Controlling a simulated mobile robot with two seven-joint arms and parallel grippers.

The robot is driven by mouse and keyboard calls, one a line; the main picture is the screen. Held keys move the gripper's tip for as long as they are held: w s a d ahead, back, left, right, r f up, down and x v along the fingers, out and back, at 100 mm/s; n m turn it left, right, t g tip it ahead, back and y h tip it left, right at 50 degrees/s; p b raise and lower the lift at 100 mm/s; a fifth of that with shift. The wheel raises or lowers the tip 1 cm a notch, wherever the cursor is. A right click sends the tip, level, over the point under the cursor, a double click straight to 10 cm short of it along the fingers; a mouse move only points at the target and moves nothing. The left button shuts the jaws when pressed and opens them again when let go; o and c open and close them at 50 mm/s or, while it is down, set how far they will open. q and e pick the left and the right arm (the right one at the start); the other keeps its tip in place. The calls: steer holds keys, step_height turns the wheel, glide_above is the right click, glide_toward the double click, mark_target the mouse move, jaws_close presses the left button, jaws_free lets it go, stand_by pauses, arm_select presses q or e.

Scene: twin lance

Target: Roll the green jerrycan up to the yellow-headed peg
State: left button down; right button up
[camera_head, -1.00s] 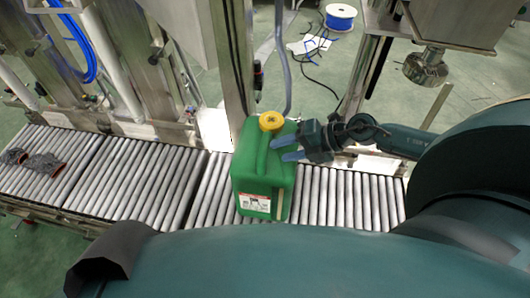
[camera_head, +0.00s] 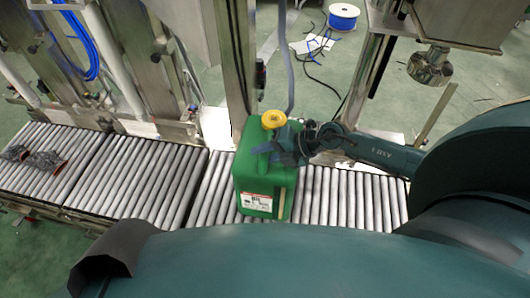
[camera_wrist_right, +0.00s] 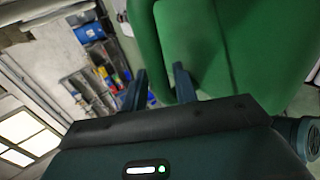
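The green jerrycan (camera_head: 253,172) stands upright on the roller conveyor (camera_head: 150,180). It has a yellow cap (camera_head: 273,119) on top and a white label low on its front. My right gripper (camera_head: 274,150) is at the can's upper right side, just below the cap; contact is unclear. In the right wrist view its two fingers (camera_wrist_right: 158,88) are apart, with the green can (camera_wrist_right: 235,45) beyond and to the right. I cannot make out a separate yellow-headed peg. My left gripper is not in view.
Dark mesh pieces with reddish ends (camera_head: 45,161) lie on the conveyor's left end. Metal posts and a frame (camera_head: 235,60) stand behind the can. A blue-and-white cable spool (camera_head: 342,16) is on the floor behind. Rollers on both sides of the can are bare.

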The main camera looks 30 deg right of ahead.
jaws_close()
stand_by(1.1)
